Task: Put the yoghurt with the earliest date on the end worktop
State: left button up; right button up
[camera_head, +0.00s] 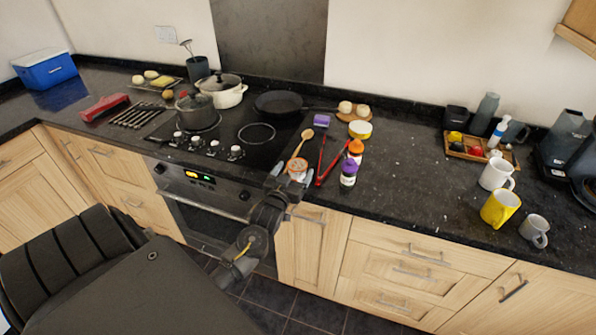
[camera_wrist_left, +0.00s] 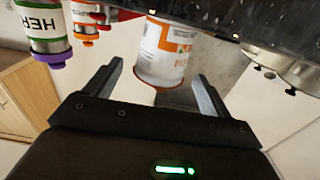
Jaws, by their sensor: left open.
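A small white pot with orange print (camera_head: 297,167) stands near the front edge of the black worktop, right of the hob. It looks like a yoghurt; no date on it is legible. My left gripper (camera_head: 292,179) is open at the worktop's front edge, its fingers to either side of the pot. In the left wrist view the pot (camera_wrist_left: 165,52) shows between the two spread fingers (camera_wrist_left: 157,85), with a gap on each side. A yellow-and-white round tub (camera_head: 360,130) stands farther back; I cannot tell what it is. My right gripper is not in view.
Purple-capped (camera_head: 348,174) and orange-capped (camera_head: 355,150) jars stand right of the pot, with red tongs (camera_head: 326,165) between. A wooden spoon (camera_head: 300,144) lies behind the pot. Mugs (camera_head: 500,208) stand at the right. The worktop (camera_head: 420,190) between jars and mugs is clear.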

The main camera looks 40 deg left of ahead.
aim_at(299, 162)
pick_arm(q)
jog(key=p+x, duration=0.1)
jog(key=x, duration=0.3)
jog(key=shift+r+p, duration=0.15)
jog(key=shift+p, duration=0.15)
jog(key=shift+w+a, duration=0.15)
jog(key=shift+w, duration=0.3)
jog(key=c, duration=1.2)
jog(key=shift+o, duration=0.2)
jog(key=shift+r, duration=0.3)
jog(key=r+b, duration=0.1)
jog(key=r, duration=0.1)
jog(key=shift+s+r+b, duration=0.3)
jog(key=shift+r+b, duration=0.05)
jog(key=s+r+b, duration=0.2)
jog(key=s+r, duration=0.7)
jog(key=s, duration=0.4)
jog(key=shift+s+d+r+b, duration=0.25)
jog(key=shift+s+d+b, duration=0.05)
jog(key=shift+b, duration=0.1)
